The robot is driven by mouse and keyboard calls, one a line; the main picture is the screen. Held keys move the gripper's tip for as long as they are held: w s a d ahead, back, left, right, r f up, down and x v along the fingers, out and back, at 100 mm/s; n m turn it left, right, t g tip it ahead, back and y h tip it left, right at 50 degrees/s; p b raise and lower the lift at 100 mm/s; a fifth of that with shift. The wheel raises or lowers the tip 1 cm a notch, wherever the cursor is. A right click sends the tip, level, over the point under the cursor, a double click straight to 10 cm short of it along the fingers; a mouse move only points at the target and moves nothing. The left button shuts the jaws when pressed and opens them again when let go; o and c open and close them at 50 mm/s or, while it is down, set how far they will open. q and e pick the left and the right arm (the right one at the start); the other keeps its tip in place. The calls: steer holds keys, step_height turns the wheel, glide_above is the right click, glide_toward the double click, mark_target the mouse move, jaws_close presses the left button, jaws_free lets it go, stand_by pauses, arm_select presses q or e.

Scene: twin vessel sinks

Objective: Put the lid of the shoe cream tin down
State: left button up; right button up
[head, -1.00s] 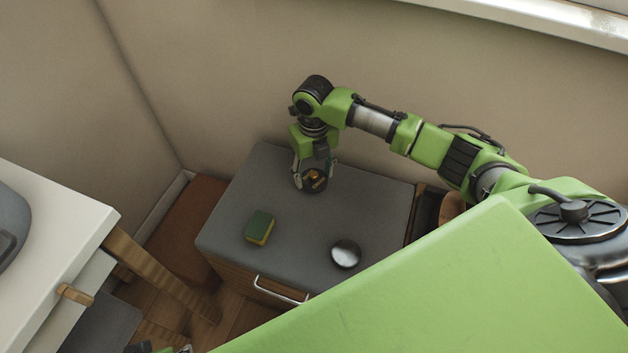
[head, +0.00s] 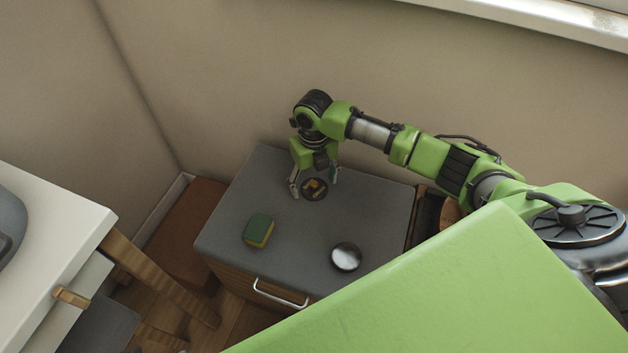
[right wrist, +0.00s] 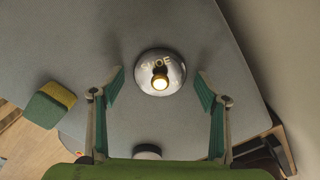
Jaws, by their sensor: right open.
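The lid (head: 314,189) of the shoe cream tin is a dark disc with gold lettering. It lies flat on the grey cabinet top (head: 285,215). In the right wrist view the lid (right wrist: 160,72) looks shiny, with "SHOE" readable. My right gripper (head: 314,184) is open, its fingers apart on either side of the lid, apart from it in the wrist view. The round, silvery open tin (head: 345,256) stands near the cabinet's front right. In the wrist view the tin (right wrist: 147,152) is partly hidden by my gripper body. My left gripper is not visible.
A green and yellow sponge (head: 259,230) lies on the cabinet's left front. The wall (head: 230,90) rises behind the cabinet. A white counter (head: 50,215) stands at the left. Bare cabinet top separates the lid, sponge and tin.

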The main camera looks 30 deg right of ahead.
mark_target(314, 183)
steer(key=shift+r, duration=0.5)
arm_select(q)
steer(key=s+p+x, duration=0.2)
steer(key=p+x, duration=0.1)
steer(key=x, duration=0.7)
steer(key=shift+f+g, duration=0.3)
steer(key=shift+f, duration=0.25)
arm_select(e)
step_height(314, 183, up, 11)
steer(key=shift+r, duration=0.15)
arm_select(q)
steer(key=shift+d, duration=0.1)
